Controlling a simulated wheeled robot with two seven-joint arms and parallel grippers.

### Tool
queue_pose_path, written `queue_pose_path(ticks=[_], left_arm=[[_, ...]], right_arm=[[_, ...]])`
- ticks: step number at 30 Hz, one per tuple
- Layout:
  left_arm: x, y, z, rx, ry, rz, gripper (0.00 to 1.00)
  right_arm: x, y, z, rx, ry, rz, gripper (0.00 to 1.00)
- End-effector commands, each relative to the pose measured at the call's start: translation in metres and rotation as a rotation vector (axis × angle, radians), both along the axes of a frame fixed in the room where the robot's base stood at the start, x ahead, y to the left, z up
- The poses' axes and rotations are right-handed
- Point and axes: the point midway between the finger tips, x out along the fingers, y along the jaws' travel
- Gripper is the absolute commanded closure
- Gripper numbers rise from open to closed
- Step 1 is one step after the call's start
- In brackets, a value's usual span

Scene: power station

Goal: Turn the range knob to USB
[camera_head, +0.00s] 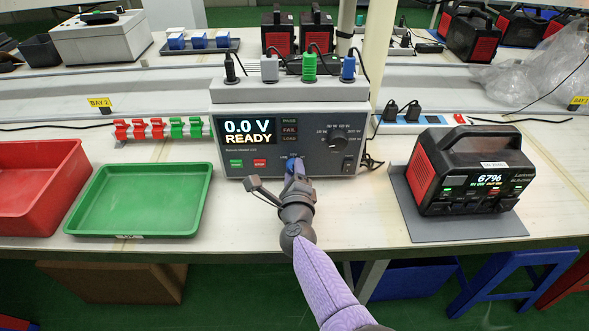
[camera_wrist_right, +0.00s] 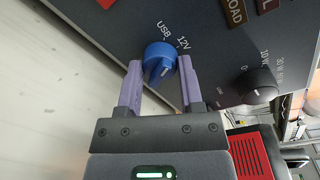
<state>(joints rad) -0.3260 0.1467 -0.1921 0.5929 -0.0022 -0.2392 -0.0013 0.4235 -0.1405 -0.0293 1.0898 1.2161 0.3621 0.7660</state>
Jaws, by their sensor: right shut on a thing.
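The grey tester (camera_head: 290,140) stands on the bench, its display reading 0.0 V READY. The blue range knob (camera_wrist_right: 159,58) is low on its front panel, with the labels USB and 12V printed beside it. The knob also shows in the head view (camera_head: 291,163), partly covered by my gripper. My right gripper (camera_wrist_right: 160,68) has one purple finger on each side of the blue knob and is shut on it. A pale mark shows on the knob, but I cannot tell clearly which label it points at. My left gripper is not in view.
A larger black knob (camera_head: 337,138) sits on the panel's right side. A green tray (camera_head: 140,232) and a red bin (camera_head: 38,220) stand at left. A power station (camera_head: 468,172) stands on a grey mat at right. Cables and plugs top the tester.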

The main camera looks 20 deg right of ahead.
Motion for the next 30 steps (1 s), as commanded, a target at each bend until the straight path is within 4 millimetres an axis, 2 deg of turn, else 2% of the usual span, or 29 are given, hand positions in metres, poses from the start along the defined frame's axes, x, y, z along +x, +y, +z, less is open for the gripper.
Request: queue_pose_path(ticks=[13,30], left_arm=[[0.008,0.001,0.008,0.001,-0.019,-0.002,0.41],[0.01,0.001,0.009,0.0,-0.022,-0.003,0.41]], right_arm=[[0.0,0.001,0.0,-0.248,0.073,0.001,1.0],[0.0,0.001,-0.001,-0.307,0.09,0.002,1.0]])
